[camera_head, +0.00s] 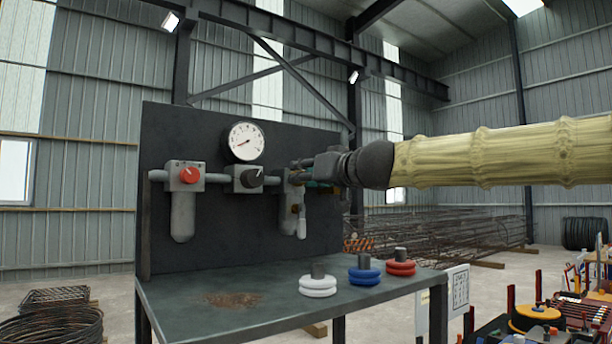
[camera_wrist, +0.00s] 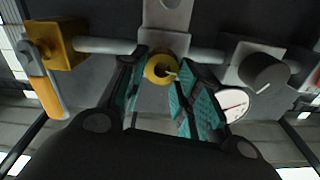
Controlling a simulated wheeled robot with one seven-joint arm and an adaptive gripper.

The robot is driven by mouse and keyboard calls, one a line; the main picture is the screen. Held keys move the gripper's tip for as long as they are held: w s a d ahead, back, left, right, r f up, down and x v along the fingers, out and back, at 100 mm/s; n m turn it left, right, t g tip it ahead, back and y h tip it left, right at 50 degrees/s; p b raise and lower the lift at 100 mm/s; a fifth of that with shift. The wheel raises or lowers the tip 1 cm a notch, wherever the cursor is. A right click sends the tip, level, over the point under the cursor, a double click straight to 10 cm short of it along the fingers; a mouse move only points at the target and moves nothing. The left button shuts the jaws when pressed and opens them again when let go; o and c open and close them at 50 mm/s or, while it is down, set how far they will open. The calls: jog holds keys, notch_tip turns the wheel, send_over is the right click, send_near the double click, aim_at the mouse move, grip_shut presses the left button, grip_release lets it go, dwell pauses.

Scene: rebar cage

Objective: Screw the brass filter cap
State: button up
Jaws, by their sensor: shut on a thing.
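The brass filter cap (camera_wrist: 157,70) is a round yellow piece in the wrist view, below a grey filter body (camera_wrist: 166,20). It sits between the two teal-padded fingers of my gripper (camera_wrist: 160,92), which is shut on it. The cap's front and a small pale pin on it show. In the head view my gripper (camera_head: 318,180) reaches in from the right to the filter on the dark panel. My gripper and wrist cover much of that filter there, so the cap's seating cannot be made out.
A pressure gauge (camera_head: 245,142), a black-knob regulator (camera_head: 251,179) and a red-knob unit (camera_head: 186,176) line the pipe to the left. In the wrist view, a brass valve with an orange handle (camera_wrist: 48,98) is close by. White (camera_head: 318,287), blue (camera_head: 364,277) and red (camera_head: 401,268) rings stand on the bench.

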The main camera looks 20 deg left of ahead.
jog(key=shift+a+f+n+b, duration=0.1)
jog(key=shift+n+b, duration=1.05)
jog(key=shift+n, duration=3.8)
jog(key=shift+a+f+n+b, duration=0.15)
jog(key=shift+n+b, duration=1.05)
jog(key=shift+n, duration=3.8)
jog(key=shift+f+n+b, duration=0.1)
jog(key=shift+n+b, duration=1.05)
jog(key=shift+n, duration=3.8)
jog(key=o, duration=1)
jog(key=shift+f, duration=0.1)
